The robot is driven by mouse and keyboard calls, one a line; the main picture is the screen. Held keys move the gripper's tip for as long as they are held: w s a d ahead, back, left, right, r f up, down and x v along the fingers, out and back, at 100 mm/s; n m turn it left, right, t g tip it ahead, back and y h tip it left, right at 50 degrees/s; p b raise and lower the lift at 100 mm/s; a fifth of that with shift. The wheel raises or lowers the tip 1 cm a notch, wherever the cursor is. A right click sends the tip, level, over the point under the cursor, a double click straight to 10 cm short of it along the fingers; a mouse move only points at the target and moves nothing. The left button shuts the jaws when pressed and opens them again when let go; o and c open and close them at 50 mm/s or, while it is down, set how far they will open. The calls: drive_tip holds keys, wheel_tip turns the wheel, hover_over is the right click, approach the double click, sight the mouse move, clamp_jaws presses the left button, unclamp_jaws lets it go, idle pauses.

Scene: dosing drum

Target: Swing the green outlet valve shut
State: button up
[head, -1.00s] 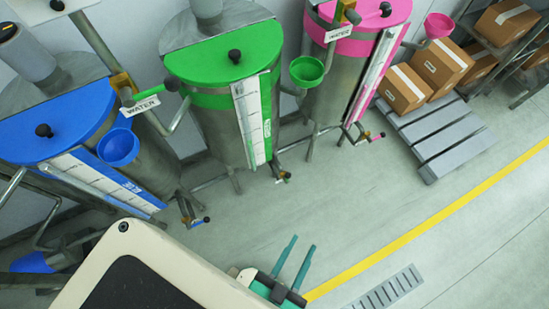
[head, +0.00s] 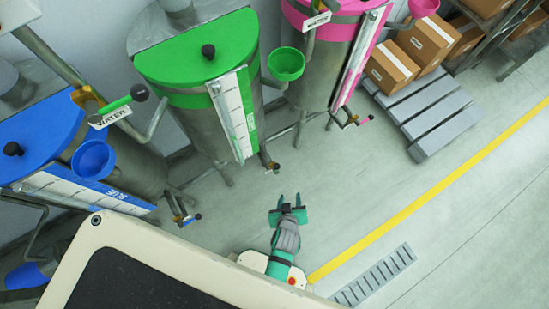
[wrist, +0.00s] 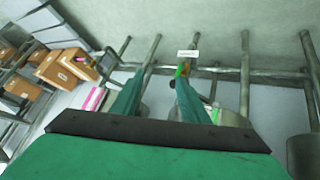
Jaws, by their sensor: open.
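The green drum (head: 190,85) stands in the middle of the three drums in the head view. Its outlet valve (head: 270,164) is a small brass fitting low at its front. In the wrist view a small green and orange valve (wrist: 182,71) shows just beyond the tip of the right finger, with a white tag above it. The handle's exact angle is too small to tell. My gripper (head: 289,198) is open and empty, a short way in front of the valve. Its two teal fingers (wrist: 160,80) point toward the drum's legs and pipes. No contact shows.
The blue drum (head: 40,125) stands left, the pink drum (head: 320,80) right; each has its own outlet valve. Metal legs and pipes (wrist: 245,75) lie ahead in the wrist view. A grey pallet (head: 440,120) with boxes is at right. Floor around my gripper is clear.

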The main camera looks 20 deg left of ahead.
sight(279, 167)
drive_tip(key=w+a+f+n+g, duration=0.2)
drive_tip(key=w, duration=0.2)
drive_tip(key=w+a+f+n+g+y, duration=0.1)
drive_tip(key=w+a+f+n+g, duration=0.1)
drive_tip(key=w+a, duration=0.1)
drive_tip(key=w+a+f+n+g+y, duration=0.1)
drive_tip(key=w+a+n+g, duration=0.1)
drive_tip(key=w, duration=0.4)
drive_tip(key=shift+a+f, duration=0.4)
drive_tip(key=shift+a, duration=0.2)
drive_tip(key=x, duration=1)
drive_tip(key=shift+a+f, duration=0.3)
clamp_jaws()
